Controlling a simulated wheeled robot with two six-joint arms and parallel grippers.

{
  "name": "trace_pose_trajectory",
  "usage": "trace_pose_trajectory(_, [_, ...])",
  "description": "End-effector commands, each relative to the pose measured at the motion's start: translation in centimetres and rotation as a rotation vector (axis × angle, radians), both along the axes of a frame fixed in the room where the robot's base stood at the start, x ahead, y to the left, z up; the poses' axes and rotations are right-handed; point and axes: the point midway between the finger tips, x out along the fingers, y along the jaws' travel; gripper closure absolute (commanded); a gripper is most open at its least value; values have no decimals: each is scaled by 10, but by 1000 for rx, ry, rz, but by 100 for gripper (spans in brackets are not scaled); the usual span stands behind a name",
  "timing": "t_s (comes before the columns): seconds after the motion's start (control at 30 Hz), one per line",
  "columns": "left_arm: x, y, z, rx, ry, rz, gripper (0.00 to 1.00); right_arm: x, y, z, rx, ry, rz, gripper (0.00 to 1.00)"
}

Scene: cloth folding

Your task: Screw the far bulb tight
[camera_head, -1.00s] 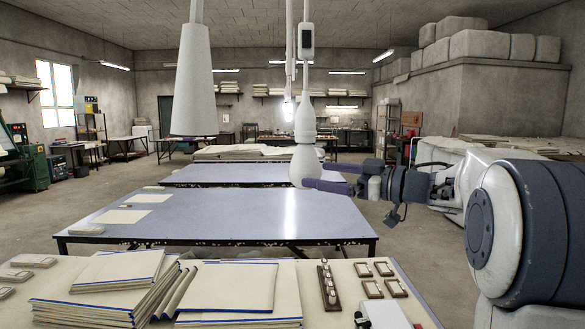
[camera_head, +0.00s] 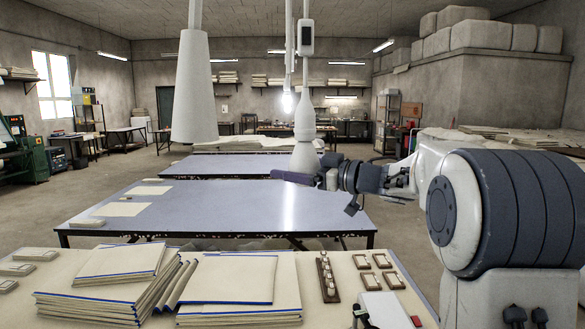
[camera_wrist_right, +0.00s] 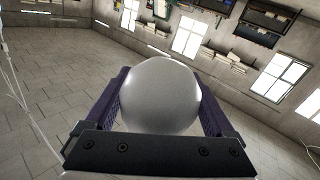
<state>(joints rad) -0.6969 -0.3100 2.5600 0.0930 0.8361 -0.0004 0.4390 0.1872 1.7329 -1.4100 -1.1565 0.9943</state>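A white unlit bulb (camera_head: 304,157) hangs below a white socket (camera_head: 304,122) on a cord, over the blue table. My right gripper (camera_head: 296,176) reaches in from the right at its lower part, one dark purple finger across its front. In the right wrist view the round bulb (camera_wrist_right: 160,95) fills the space between the two fingers, with no clear gap on either side. The bulb's thread is hidden. A lit bulb (camera_head: 288,103) glows on a cord farther back. My left gripper is not in view.
A large white cone shade (camera_head: 195,90) hangs to the left. Below are a blue table (camera_head: 220,205) and a near table with stacked cloths (camera_head: 110,285) and small framed pieces (camera_head: 382,261). Air around the bulb is clear leftward.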

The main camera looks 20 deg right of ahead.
Motion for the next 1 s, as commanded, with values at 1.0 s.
trace_pose_trajectory(1.0, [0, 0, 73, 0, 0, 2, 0, -10, 7, 1, 1, -2, 421, 66])
